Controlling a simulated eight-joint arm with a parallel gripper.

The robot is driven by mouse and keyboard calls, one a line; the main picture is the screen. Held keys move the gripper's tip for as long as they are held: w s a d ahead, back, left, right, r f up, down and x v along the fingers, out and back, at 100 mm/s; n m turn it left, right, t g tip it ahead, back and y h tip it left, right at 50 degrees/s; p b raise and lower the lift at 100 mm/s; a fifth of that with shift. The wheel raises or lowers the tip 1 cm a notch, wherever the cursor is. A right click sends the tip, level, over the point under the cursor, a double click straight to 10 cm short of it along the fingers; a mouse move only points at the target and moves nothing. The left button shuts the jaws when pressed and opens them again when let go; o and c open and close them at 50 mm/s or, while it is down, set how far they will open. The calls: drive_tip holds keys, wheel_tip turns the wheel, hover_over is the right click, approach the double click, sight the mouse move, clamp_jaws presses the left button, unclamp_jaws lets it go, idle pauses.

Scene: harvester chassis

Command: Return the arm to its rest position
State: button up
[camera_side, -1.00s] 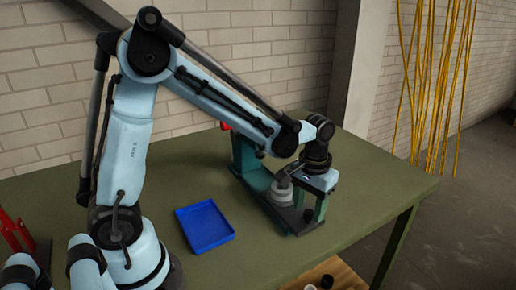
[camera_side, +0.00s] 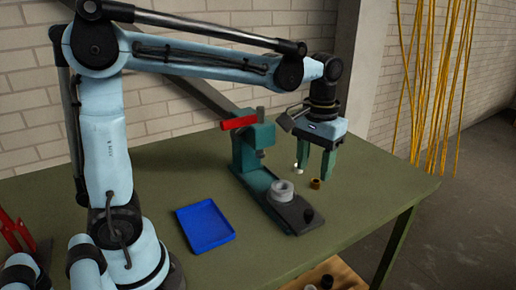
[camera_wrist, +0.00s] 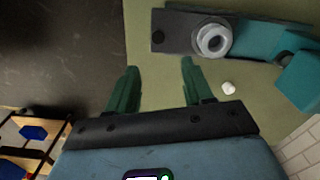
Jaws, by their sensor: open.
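My gripper (camera_side: 316,170) is raised above the right part of the green table (camera_side: 165,262), its two green fingers pointing down. The fingers are apart with nothing between them. In the wrist view the gripper (camera_wrist: 158,80) also shows open and empty, with bare table and floor beyond the fingertips. The teal press (camera_side: 254,150) with a red handle (camera_side: 238,123) stands to the left of my gripper. A light grey ring-shaped part (camera_side: 281,191) sits on its dark base plate; it also shows in the wrist view (camera_wrist: 214,40). My gripper is clear of both.
A blue tray (camera_side: 205,226) lies on the table left of the press. A small brown ring (camera_side: 315,184) and a small white piece (camera_side: 295,167) are near my fingers in the side view. Yellow strands (camera_side: 440,80) hang at the right. A wooden shelf (camera_side: 345,276) is below the table.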

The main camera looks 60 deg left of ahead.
drive_tip(key=s+a+f+m+t, duration=0.2)
drive_tip(key=s+m+t, duration=0.1)
drive_tip(key=s+t, duration=0.4)
drive_tip(key=shift+s+f, duration=0.4)
drive_tip(key=shift+s, duration=0.65)
